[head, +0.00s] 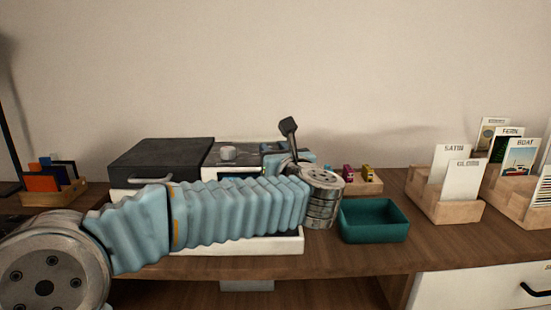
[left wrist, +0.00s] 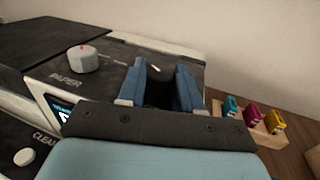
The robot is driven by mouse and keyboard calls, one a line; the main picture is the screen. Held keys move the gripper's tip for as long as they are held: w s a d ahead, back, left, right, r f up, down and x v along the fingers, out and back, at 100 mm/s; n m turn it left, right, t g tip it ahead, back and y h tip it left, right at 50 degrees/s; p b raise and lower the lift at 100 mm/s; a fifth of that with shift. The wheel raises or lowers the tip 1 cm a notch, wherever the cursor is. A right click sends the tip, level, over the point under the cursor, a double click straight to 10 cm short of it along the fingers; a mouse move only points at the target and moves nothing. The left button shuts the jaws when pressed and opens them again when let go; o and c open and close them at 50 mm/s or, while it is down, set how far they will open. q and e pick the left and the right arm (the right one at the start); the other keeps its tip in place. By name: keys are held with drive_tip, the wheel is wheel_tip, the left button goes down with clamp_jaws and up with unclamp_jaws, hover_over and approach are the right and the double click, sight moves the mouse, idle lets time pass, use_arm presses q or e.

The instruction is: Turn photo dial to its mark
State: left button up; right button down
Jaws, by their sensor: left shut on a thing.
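The printer (head: 255,243) stands on the wooden table, with a dark control panel on top. My left gripper (head: 270,160) reaches over the right part of that panel. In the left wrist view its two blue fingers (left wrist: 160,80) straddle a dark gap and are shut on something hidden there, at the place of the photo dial. The dial itself and its label cannot be seen. A short white mark (left wrist: 156,68) shows on the panel just beyond the fingers. The grey paper dial (left wrist: 84,60), labelled PAPER, is left of the fingers, apart from them; it also shows in the head view (head: 228,153). My right gripper is not in view.
Coloured ink cartridges (left wrist: 254,113) sit in a wooden holder (head: 369,186) right of the printer. A teal tray (head: 374,225) is in front of it. Card holders (head: 440,205) stand farther right. A lit screen (left wrist: 60,109) and a button (left wrist: 25,157) are on the printer's front.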

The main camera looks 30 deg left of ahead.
use_arm(q)
drive_tip(key=m+t+h+b, duration=0.2)
drive_tip(key=b, duration=0.1)
drive_tip(key=shift+s+a+f+h, duration=0.15)
drive_tip(key=shift+s+f+h, duration=0.05)
drive_tip(key=shift+f+h, duration=0.1)
drive_tip(key=shift+m+t+h+b, duration=0.4)
drive_tip(key=shift+m+b, duration=0.1)
drive_tip(key=shift+b, duration=0.05)
drive_tip(key=shift+a+r+m+t+h+b, duration=0.15)
drive_tip(key=shift+m+t+h+b, duration=0.45)
drive_tip(key=shift+h, duration=0.5)
drive_tip(key=shift+a+r+m+t+h, duration=0.1)
drive_tip(key=shift+m+t+h, duration=0.5)
drive_tip(key=shift+m+h, duration=0.8)
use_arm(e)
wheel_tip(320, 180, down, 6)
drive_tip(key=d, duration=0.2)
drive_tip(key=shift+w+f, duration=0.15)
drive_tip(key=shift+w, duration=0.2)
use_arm(q)
drive_tip(key=shift+h, duration=0.5)
drive_tip(key=o, duration=1)
drive_tip(key=shift+s, duration=0.1)
